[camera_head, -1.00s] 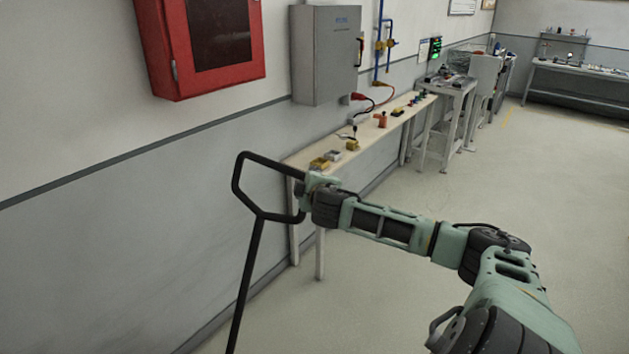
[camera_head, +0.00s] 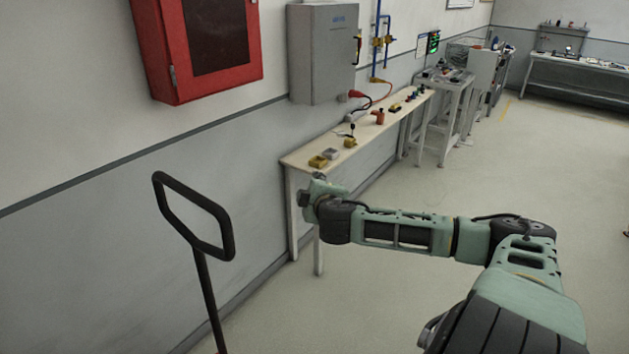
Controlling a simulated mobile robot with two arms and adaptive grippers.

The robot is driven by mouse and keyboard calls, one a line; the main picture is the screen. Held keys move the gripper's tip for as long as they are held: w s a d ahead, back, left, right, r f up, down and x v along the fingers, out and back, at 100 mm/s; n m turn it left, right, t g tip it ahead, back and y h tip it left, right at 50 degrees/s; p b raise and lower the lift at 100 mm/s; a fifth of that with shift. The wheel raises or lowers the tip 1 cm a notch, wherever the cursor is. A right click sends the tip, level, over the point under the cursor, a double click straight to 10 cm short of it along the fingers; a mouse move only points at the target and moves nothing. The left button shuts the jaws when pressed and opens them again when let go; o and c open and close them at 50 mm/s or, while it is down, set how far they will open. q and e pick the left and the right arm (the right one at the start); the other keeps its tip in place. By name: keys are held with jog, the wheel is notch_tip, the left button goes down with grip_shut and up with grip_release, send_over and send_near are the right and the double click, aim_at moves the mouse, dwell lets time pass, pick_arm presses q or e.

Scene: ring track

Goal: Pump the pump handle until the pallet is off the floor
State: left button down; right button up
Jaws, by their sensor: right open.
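The black pump handle (camera_head: 232,236) is a closed loop on a long shaft, standing tilted to the left in the lower left. Its shaft runs down out of the picture at the bottom. My right gripper (camera_head: 306,190) is open and empty, to the right of the handle loop and apart from it. It is in front of the wooden bench. The pallet and the pump's base are not in view. My left gripper is not in view.
A narrow wooden bench (camera_head: 297,159) with several small items runs along the wall. A red cabinet (camera_head: 160,62) and a grey electrical box (camera_head: 322,55) hang above. The floor (camera_head: 390,290) to the right is mostly clear.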

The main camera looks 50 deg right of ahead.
jog(key=shift+s+a+r, duration=0.1)
jog(key=shift+s+r, duration=0.05)
jog(key=shift+s, duration=0.05)
jog(key=shift+w, duration=0.1)
dwell(0.6)
